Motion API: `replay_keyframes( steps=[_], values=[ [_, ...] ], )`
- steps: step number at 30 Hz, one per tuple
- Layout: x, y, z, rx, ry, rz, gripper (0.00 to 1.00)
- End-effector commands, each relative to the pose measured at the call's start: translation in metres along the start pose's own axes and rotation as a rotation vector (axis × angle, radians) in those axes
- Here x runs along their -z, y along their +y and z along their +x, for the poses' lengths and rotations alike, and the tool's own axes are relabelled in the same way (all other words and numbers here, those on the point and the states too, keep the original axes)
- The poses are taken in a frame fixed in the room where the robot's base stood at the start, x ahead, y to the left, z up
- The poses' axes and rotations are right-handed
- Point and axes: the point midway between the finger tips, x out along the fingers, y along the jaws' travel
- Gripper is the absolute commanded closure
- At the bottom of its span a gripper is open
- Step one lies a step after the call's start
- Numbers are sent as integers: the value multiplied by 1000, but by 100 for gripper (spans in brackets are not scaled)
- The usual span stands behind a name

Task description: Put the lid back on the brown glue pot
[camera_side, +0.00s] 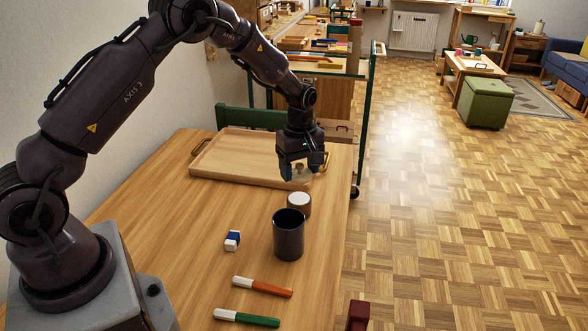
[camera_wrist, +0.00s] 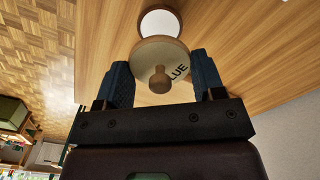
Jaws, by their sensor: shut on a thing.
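The glue pot (camera_side: 299,210) stands upright on the table behind the dark cup, a short brown pot with a white top face. In the wrist view the pot's round white top (camera_wrist: 160,22) shows past the lid's edge. My gripper (camera_side: 299,175) is above the pot in the side view. In the wrist view my gripper (camera_wrist: 162,82) is shut on the round tan lid (camera_wrist: 150,55), which has a knob and dark letters reading "LUE". The lid appears held above the pot, apart from it, and covers part of the pot in that view.
A dark cup (camera_side: 289,236) stands just in front of the pot. A blue-and-white eraser (camera_side: 232,240), an orange marker (camera_side: 262,287) and a green marker (camera_side: 247,318) lie nearer. A wooden tray (camera_side: 235,175) with handles lies behind. The table's right edge is close.

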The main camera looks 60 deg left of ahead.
Motion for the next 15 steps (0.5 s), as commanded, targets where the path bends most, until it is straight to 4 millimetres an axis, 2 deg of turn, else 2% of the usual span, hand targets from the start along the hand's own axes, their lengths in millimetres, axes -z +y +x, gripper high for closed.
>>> replay_keyframes(
  steps=[15],
  values=[
    [0,0,48,1,0,0,60]
  ],
)
